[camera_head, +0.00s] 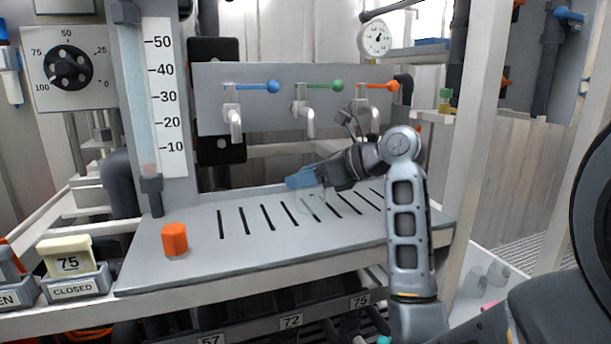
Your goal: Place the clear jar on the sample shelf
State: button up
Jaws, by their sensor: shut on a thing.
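My gripper (303,180) has blue fingertips and reaches in from the right over the grey slotted shelf (270,257). It is shut on a faint clear jar (312,204), whose see-through outline shows just below the fingers. The jar is hard to make out, and I cannot tell whether its base touches the shelf. Which surface is the sample shelf is not labelled in view.
Three taps, with blue, green and orange handles, hang from the panel (330,77) behind. Clear vessels (497,273) stand on a white surface at lower right. A white post (487,110) rises right of my arm.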

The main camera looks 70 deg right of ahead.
jog(key=shift+f, duration=0.15)
jog(key=o, duration=1)
jog(key=v, duration=1.2)
